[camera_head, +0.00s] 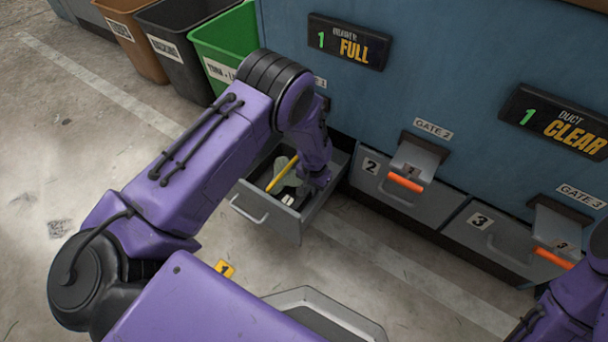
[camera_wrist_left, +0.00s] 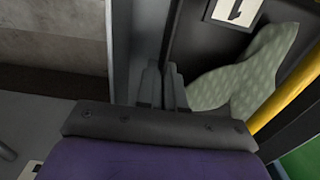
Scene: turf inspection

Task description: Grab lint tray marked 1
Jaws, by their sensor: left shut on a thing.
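The grey lint tray (camera_head: 272,226) is a drawer pulled out of the blue machine, below a partly hidden label ending in 1. A white card with a 1 (camera_wrist_left: 236,10) shows in it in the left wrist view. The tray holds a dotted grey-green cloth (camera_wrist_left: 235,85) and a yellow bar (camera_head: 282,173). My left gripper (camera_head: 314,181) is at the tray's right side. In the left wrist view its fingers (camera_wrist_left: 162,88) are close together on the tray's side wall. My right arm shows at the lower right edge; its gripper is out of view.
Closed trays 2 (camera_head: 371,184) and 3 (camera_head: 478,235) sit to the right under orange-handled gates (camera_head: 405,183). Green (camera_head: 225,45), black and brown bins stand behind left. The blue machine (camera_head: 430,70) blocks the back. Concrete floor (camera_head: 130,130) is open at left.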

